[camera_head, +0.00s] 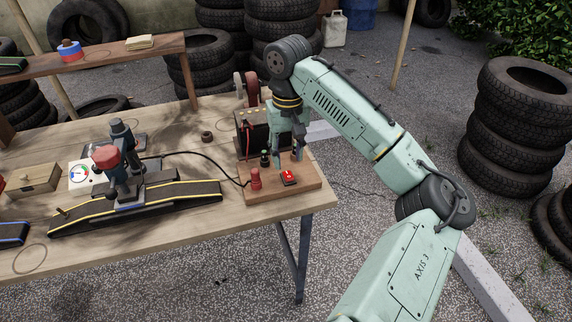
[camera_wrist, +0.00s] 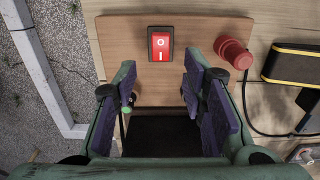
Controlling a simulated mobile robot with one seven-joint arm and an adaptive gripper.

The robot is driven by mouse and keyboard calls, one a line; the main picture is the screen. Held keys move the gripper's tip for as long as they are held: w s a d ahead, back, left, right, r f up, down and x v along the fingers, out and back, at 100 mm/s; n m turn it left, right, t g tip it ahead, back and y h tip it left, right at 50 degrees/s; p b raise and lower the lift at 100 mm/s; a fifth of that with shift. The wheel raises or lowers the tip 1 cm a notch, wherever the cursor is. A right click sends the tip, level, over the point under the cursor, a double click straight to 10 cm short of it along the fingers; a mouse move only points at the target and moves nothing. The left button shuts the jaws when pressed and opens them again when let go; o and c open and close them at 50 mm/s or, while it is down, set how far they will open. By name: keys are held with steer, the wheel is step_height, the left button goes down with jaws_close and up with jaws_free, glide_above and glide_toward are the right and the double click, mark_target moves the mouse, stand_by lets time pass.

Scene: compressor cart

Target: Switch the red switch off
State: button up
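The red rocker switch (camera_head: 288,177) sits in a black frame on a wooden board (camera_head: 258,196) at the table's right end. It glows bright red in the head view. In the wrist view the switch (camera_wrist: 160,44) shows a white O above a white I; which half is pressed in I cannot tell. My gripper (camera_head: 287,158) points down over the board, just behind the switch. In the wrist view my gripper (camera_wrist: 160,85) has its two fingers spread wide with nothing between them. The fingers are apart from the switch.
A red knob (camera_head: 255,179) stands left of the switch, with a black cable from it. A dark battery-like box (camera_head: 254,138) stands behind, close to my gripper. Tyre stacks (camera_head: 520,120) stand right.

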mark_target(287, 173)
step_height(287, 173, down, 5)
steer(key=shift+f+p, duration=0.1)
steer(key=shift+p, duration=0.35)
jaws_close()
stand_by(0.3)
